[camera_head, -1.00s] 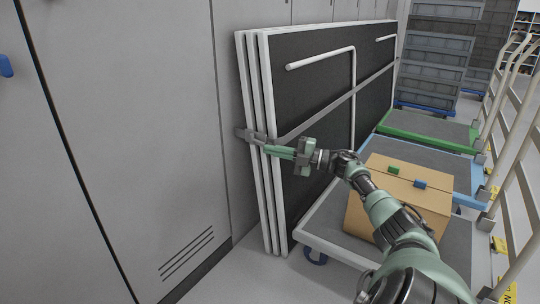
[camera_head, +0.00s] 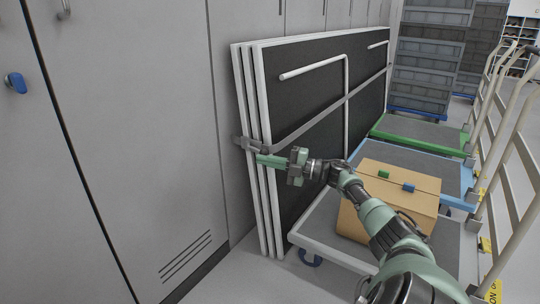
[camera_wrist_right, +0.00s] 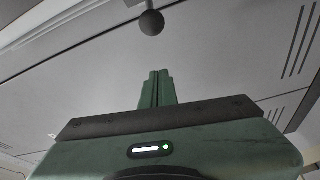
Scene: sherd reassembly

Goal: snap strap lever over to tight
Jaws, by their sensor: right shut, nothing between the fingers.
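A grey strap (camera_head: 318,110) runs across several white-edged dark panels (camera_head: 310,75) leaning on the wall. Its grey buckle and lever (camera_head: 248,143) sit at the panels' near edges; too small to tell how far the lever is swung. My right gripper (camera_head: 259,159) is shut and empty, its green fingertips just below and right of the buckle; I cannot tell if they touch it. The right wrist view shows the closed fingers (camera_wrist_right: 157,88) below a dark round knob (camera_wrist_right: 151,22) on a stem, with a gap in the picture. My left gripper is out of view.
A cardboard box (camera_head: 385,215) stands on a grey platform cart (camera_head: 335,215) right of the panels, under my right arm. Grey cabinets (camera_head: 130,130) fill the left. Stacked grey crates (camera_head: 430,60) stand at the back.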

